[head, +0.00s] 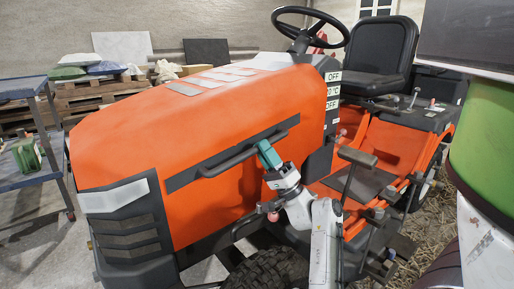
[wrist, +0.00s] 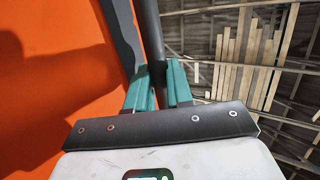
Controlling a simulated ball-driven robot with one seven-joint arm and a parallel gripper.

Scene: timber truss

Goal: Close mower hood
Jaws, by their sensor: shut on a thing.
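The mower hood (head: 130,140) is the large orange cover of the ride-on mower, filling the middle left of the head view. It sits low over the mower's front; I cannot tell whether a gap is left under it. A dark bar handle (head: 228,162) runs along its side on a dark strip. My gripper (head: 267,154) has green fingers and is at the right part of this handle. In the wrist view, the gripper (wrist: 160,85) is shut on the dark handle bar (wrist: 151,35), with the orange hood side (wrist: 50,70) close on the left.
The steering wheel (head: 310,28) and black seat (head: 382,55) are behind the hood. A front tyre (head: 268,272) is low beside my arm. A blue-grey shelf trolley (head: 25,90) stands at left. A green and white drum (head: 488,150) closes off the right side.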

